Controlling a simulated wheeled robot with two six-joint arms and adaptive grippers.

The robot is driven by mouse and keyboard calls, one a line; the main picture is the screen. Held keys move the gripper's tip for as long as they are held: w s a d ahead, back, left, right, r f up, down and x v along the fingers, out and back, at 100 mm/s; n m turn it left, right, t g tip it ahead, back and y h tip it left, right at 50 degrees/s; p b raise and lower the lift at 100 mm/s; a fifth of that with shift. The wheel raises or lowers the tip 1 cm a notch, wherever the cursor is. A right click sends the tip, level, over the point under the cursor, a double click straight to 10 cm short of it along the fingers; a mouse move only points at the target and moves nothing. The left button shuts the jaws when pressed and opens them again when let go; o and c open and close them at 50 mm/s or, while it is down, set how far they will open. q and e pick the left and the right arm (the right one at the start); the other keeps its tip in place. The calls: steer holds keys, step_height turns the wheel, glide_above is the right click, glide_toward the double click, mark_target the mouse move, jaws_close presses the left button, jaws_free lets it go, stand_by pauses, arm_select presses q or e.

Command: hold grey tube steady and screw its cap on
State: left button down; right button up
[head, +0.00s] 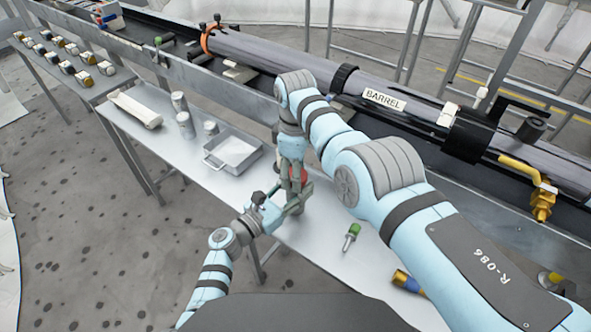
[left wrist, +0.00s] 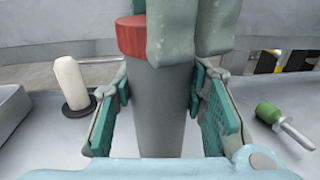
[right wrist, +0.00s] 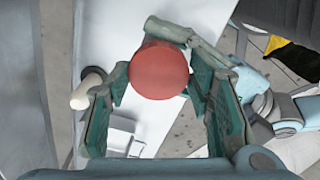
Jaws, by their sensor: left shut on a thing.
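The grey tube (left wrist: 160,112) stands upright between the fingers of my left gripper (left wrist: 162,100), which is shut on it. The red cap (left wrist: 131,38) is at the tube's top; whether it is threaded on cannot be seen. From above, the round cap (right wrist: 159,70) lies between the fingers of my right gripper (right wrist: 157,88). Those fingers come down around it, but whether they press on it is unclear. In the head view my left gripper (head: 283,203) and right gripper (head: 292,165) meet over the table, mostly hiding the tube and cap.
A shallow metal tray (head: 234,153) and several grey cylinders stand left on the table. A green-handled screwdriver (head: 350,236) lies to the right. The long tube labelled BARREL (head: 385,98) runs behind. A side table (head: 75,82) holds several small capped items.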

steer(key=o, duration=0.3)
steer(key=shift+o, duration=0.2)
step_height(320, 180, up, 4)
steer(key=shift+r, duration=0.25)
steer(key=o, duration=0.6)
steer(key=shift+c, duration=0.2)
